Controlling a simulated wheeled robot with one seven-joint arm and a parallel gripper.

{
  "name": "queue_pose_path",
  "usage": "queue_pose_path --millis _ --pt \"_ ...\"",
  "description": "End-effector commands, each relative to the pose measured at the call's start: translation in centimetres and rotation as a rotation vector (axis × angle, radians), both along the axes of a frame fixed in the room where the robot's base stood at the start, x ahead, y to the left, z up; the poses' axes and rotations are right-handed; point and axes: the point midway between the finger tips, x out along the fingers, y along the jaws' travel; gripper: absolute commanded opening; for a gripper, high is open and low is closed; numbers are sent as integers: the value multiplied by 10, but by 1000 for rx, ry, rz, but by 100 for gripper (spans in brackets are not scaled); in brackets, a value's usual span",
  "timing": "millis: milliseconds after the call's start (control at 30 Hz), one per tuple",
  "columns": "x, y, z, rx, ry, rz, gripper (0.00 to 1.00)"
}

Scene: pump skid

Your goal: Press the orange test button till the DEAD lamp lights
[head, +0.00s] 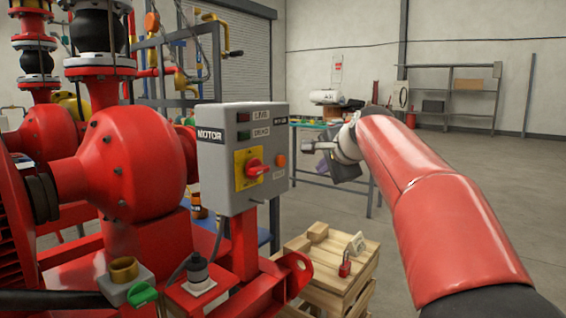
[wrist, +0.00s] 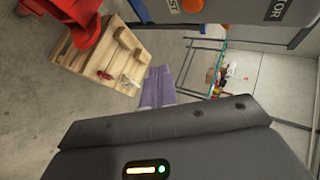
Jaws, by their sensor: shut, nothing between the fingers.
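The grey motor control box (head: 222,168) stands left of centre in the head view. Its orange test button (head: 280,160) is on the right side face; it also shows at the top edge of the wrist view (wrist: 192,5). On the front, the green DEAD lamp (head: 243,134) sits below the red LIVE lamp (head: 243,117); both look dull. A red rotary switch (head: 256,168) on a yellow plate is below them. My gripper (head: 312,147) is shut and empty, to the right of the button and apart from it. In the wrist view its fingers (wrist: 158,88) point upward.
A wooden crate (head: 336,262) with a red padlock (head: 345,265) stands below and right of the box. Red pump parts (head: 130,165) fill the left. A workbench (head: 305,124) is behind my gripper. The floor at the right is clear.

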Motion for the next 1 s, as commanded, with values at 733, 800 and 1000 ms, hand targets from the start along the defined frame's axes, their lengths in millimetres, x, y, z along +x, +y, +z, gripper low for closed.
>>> queue_pose_path --millis 733,800,1000 --pt "50 64 1 -1 1 1 0" --pt "51 65 1 0 0 1 0" --pt "51 65 0 -1 0 1 0"
